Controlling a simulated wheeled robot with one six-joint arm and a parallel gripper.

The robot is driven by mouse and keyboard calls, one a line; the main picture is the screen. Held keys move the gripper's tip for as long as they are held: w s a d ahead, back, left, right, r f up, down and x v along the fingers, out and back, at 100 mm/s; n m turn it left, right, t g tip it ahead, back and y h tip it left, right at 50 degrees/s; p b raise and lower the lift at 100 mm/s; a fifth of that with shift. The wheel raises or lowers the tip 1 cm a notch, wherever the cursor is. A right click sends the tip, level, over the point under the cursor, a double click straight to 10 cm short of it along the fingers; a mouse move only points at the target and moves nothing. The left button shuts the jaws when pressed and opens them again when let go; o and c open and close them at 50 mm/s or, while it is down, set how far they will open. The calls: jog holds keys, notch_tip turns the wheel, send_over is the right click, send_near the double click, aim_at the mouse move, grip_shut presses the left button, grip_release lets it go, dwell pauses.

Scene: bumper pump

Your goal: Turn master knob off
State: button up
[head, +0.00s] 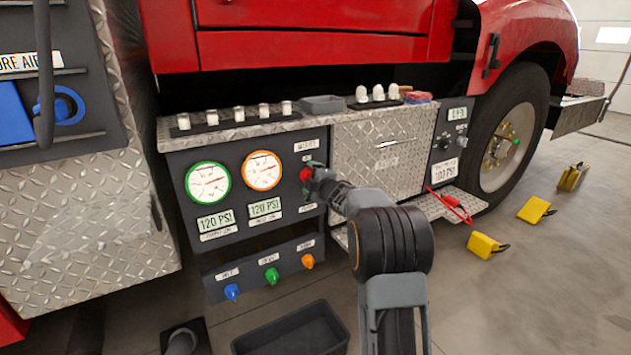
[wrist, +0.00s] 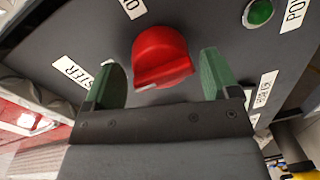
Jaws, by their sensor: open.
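The master knob is a red rotary knob (head: 306,174) on the right side of the dark gauge panel. It also shows in the wrist view (wrist: 162,56), with a pale pointer line on its lower edge. Part of a "MASTER" label (wrist: 72,72) shows at its left, and a label ending in "O" (wrist: 132,8) lies above it. My gripper (head: 318,178) is at the panel, close in front of the knob. In the wrist view its green fingers (wrist: 162,78) stand open on either side of the knob's lower part, with gaps visible. Contact is not seen.
A green light (wrist: 258,13) sits near the knob. Two round gauges (head: 208,182) are left of it. Blue, green and orange knobs (head: 271,276) line the lower panel. A dark bin (head: 292,330) stands on the floor below. Yellow chocks (head: 484,245) lie at right.

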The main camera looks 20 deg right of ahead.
jog(key=s+d+r+p, duration=0.1)
jog(key=s+p, duration=0.2)
jog(key=s, duration=1)
jog(key=shift+s+d, duration=0.3)
jog(key=shift+d, duration=0.05)
jog(key=shift+r, duration=0.1)
jog(key=s+a+r+m+g+h+p, duration=0.25)
jog(key=r+m+p, duration=0.25)
jog(key=r+p, duration=0.4)
jog(key=s+a+r+m+g+h+p, duration=0.2)
jog(key=s+r+m+p, duration=0.2)
jog(key=r+p, duration=0.5)
jog(key=s+a+r+m+g+y+p, duration=0.1)
jog(key=s+a+r+m+g+p, duration=0.1)
jog(key=s+p, duration=0.4)
jog(key=s+a+r+m+g+p, duration=0.3)
jog(key=s+a+r+g+p, duration=0.1)
jog(key=s+a+r+p, duration=0.1)
jog(key=s+a+r+m+g+y+p, duration=0.1)
jog(key=s+a+r+m+g+p, duration=0.1)
jog(key=s+r+p, duration=0.4)
jog(key=s+a+g+p, duration=0.1)
jog(key=s+a+p, duration=0.1)
jog(key=s, duration=0.1)
jog(key=shift+a+y, duration=0.25)
jog(key=shift+y, duration=0.1)
jog(key=shift+w, duration=0.1)
